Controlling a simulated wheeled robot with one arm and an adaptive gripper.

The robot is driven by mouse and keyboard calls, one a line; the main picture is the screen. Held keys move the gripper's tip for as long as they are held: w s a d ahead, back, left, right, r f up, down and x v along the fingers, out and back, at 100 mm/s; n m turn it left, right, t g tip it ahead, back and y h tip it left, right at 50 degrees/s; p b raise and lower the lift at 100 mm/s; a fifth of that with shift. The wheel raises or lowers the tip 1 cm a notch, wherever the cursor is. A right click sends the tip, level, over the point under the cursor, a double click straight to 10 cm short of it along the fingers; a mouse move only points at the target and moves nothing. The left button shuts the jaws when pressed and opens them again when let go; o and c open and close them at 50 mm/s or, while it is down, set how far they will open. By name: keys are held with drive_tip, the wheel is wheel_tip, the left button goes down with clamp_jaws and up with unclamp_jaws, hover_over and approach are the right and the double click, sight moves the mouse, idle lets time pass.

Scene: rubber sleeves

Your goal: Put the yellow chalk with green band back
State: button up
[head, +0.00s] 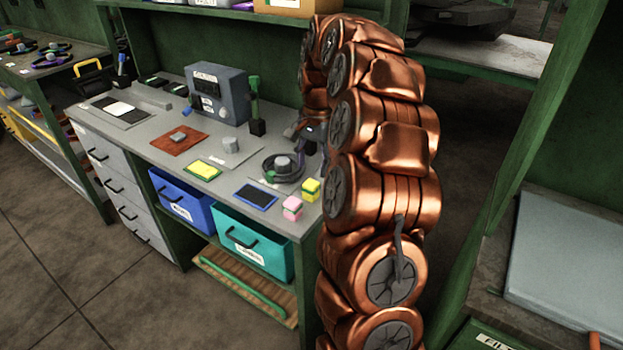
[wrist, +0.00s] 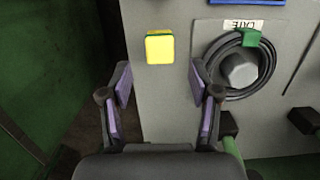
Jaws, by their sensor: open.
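The yellow chalk with green band (head: 311,190) is a small block at the right end of the grey workbench top. In the wrist view the yellow chalk (wrist: 160,49) shows from above, with a green strip along its far edge. It sits near the bench edge, just beyond my fingertips and roughly centred between them. My gripper (wrist: 160,76) is open with nothing between its fingers. In the head view my arm largely hides my gripper (head: 312,132) above the right end of the bench.
A pink block (head: 292,207) stands beside the yellow chalk. A coiled black cable (head: 283,167) surrounds a grey knob; the coil (wrist: 239,64) has a green clip. A blue-edged dark pad (head: 255,196) and a yellow pad (head: 203,170) lie along the front. Green bench panels stand close by.

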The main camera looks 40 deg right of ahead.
sight(314, 181)
drive_tip(key=shift+r, duration=2.35)
drive_tip(key=s+a+n, duration=0.4)
drive_tip(key=s+a, duration=0.1)
drive_tip(key=a, duration=0.4)
drive_tip(key=s+a+n, duration=0.4)
drive_tip(key=s+a, duration=0.2)
drive_tip(key=a, duration=0.3)
drive_tip(key=s+a+f+n, duration=0.3)
drive_tip(key=s, duration=0.7)
drive_tip(key=s+a+f+n+g+h, duration=0.1)
drive_tip(key=s+a+f+n, duration=0.2)
drive_tip(key=s, duration=0.6)
drive_tip(key=shift+s+a+f, duration=0.4)
drive_tip(key=shift+f, duration=0.05)
drive_tip(key=shift+r, duration=0.1)
wheel_tip(314, 181, up, 8)
drive_tip(key=p, duration=0.8)
drive_tip(key=shift+r, duration=0.2)
